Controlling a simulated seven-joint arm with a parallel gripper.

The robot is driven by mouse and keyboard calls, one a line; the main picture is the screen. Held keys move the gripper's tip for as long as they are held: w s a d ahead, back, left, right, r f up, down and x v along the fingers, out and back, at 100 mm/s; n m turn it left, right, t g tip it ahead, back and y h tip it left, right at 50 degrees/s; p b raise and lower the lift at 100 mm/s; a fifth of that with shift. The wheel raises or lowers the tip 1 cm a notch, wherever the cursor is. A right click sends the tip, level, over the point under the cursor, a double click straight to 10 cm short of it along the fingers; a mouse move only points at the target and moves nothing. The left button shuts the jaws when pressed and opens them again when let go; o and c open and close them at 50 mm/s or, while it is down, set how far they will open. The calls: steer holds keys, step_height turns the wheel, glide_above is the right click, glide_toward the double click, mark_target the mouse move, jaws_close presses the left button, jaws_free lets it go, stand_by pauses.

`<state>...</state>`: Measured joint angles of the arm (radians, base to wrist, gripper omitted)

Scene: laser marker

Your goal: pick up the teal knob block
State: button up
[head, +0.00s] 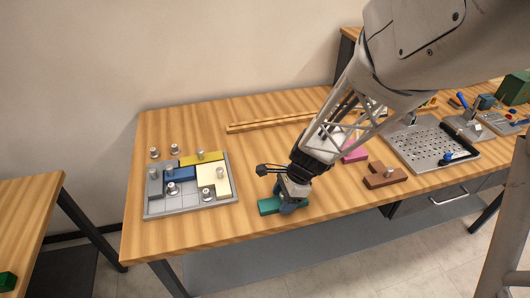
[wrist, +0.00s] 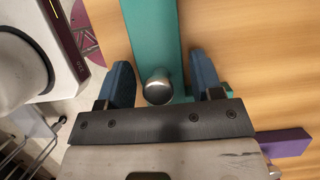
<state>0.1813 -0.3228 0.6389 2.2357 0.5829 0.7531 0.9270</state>
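The teal knob block (head: 267,207) lies on the wooden table near its front edge, partly hidden by my gripper (head: 291,203) in the head view. In the wrist view, the teal block (wrist: 152,30) runs up from the gripper, with its round metal knob (wrist: 158,86) between the fingers. My gripper (wrist: 160,62) is open, with one dark blue finger on each side of the knob. Gaps show between the knob and both fingers. I cannot tell how far the fingertips are above the tabletop.
A grey tray (head: 188,209) with blue, yellow, cream and grey knobbed blocks sits to the left. A brown block (head: 384,178) and a pink block (head: 354,153) lie to the right. A perforated metal plate (head: 420,143) stands farther right. A purple block (wrist: 285,143) shows beside the gripper.

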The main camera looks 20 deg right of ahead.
mark_target(282, 195)
steer(key=c, duration=0.7)
steer(key=shift+r, duration=0.1)
steer(key=shift+r, duration=0.8)
steer(key=shift+s+r, duration=0.15)
steer(key=shift+r, duration=0.8)
steer(key=s, duration=0.5)
steer(key=s+r, duration=0.1)
steer(key=s, duration=0.9)
steer(key=shift+s+a+r, duration=0.15)
steer(key=shift+s+a, duration=0.05)
steer(key=shift+s, duration=0.15)
steer(key=shift+r, duration=0.1)
steer(key=shift+r, duration=3.95)
